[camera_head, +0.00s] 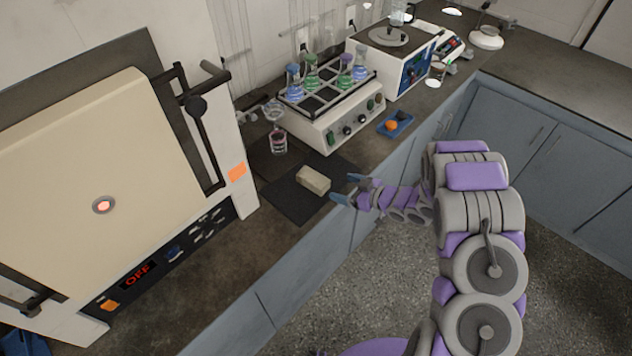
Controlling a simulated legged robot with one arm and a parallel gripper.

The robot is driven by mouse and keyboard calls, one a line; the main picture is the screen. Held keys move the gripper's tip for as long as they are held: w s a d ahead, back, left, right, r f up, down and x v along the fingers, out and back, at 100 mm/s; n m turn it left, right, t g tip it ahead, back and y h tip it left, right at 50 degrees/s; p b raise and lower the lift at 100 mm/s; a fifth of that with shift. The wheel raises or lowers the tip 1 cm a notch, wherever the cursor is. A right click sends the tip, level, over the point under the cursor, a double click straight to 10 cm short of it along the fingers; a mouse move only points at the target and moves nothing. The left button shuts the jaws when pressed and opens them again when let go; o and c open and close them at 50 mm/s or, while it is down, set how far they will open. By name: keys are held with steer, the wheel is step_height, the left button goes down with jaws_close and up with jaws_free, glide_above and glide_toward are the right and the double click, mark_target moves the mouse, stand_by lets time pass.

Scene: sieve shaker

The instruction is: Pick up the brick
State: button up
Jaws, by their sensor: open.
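The brick (313,180) is a small beige block lying on a dark mat (290,201) on the counter. My gripper (343,188) is open, with its two blue-grey fingertips just right of the brick, near the counter's front edge. The fingers point left toward the brick. They look apart from it, and nothing is between them. My arm reaches in from the lower right.
A large furnace (100,150) with an OFF display stands left. A shaker (335,125) with several flasks is behind the brick, and a small jar (279,142) stands behind the mat. A blue tray (395,124) with an orange item lies to the right.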

mark_target(316, 179)
steer(key=x, duration=0.5)
steer(key=b+x, duration=0.1)
steer(key=x, duration=0.1)
steer(key=shift+s+a+f, duration=0.1)
steer(key=shift+a, duration=0.3)
steer(key=shift+a+f, duration=0.1)
steer(key=shift+a, duration=0.05)
steer(key=shift+w, duration=0.45)
steer(key=x, duration=0.2)
steer(key=b+x, duration=0.2)
steer(key=x, duration=0.1)
steer(key=shift+s+a, duration=0.15)
steer(key=shift+a, duration=0.5)
steer(key=shift+d+r, duration=0.2)
steer(key=shift+r, duration=0.05)
steer(key=shift+d, duration=0.25)
steer(key=shift+c, duration=1.3)
steer(key=shift+a, duration=0.25)
steer(key=c, duration=0.9)
steer(key=shift+c, duration=0.6)
steer(key=shift+d, duration=0.1)
